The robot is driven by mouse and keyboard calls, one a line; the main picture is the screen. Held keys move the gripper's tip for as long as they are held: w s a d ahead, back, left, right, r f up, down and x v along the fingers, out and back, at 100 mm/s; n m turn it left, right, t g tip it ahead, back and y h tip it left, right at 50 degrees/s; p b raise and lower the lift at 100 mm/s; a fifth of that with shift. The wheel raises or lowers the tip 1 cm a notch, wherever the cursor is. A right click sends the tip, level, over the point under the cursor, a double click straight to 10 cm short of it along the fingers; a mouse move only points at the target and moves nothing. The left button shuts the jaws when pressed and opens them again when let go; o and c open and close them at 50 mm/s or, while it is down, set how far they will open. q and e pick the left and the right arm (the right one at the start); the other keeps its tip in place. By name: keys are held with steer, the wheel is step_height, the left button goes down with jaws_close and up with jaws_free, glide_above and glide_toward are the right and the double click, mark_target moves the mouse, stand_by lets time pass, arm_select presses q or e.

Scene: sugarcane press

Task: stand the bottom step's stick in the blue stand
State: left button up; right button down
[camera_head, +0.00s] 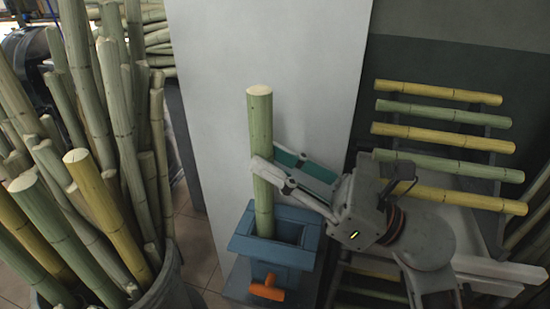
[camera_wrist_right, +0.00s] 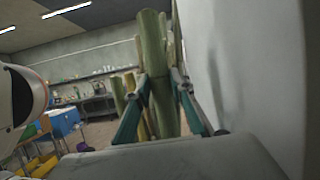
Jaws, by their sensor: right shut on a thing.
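A green cane stick (camera_head: 260,120) stands upright at the middle of the head view. Its lower end is inside the opening of the blue stand (camera_head: 283,256), toward the opening's left side; whether it touches the bottom is hidden. My right gripper (camera_head: 264,172) is shut on the stick at about mid-height, reaching in from the right. In the right wrist view the stick (camera_wrist_right: 153,45) rises between the two fingers of my right gripper (camera_wrist_right: 163,95). My left gripper is not in view.
An orange handle (camera_head: 267,289) sits at the stand's front. A stepped rack on the right carries several yellow and green sticks (camera_head: 448,165). A bin (camera_head: 165,290) full of canes stands at left. A pale panel (camera_head: 215,110) rises behind the stand.

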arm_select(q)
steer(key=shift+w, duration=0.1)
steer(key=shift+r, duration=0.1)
arm_select(e)
steer(key=c, duration=1.7)
jaws_free()
steer(key=shift+o, duration=0.6)
steer(key=o, duration=0.5)
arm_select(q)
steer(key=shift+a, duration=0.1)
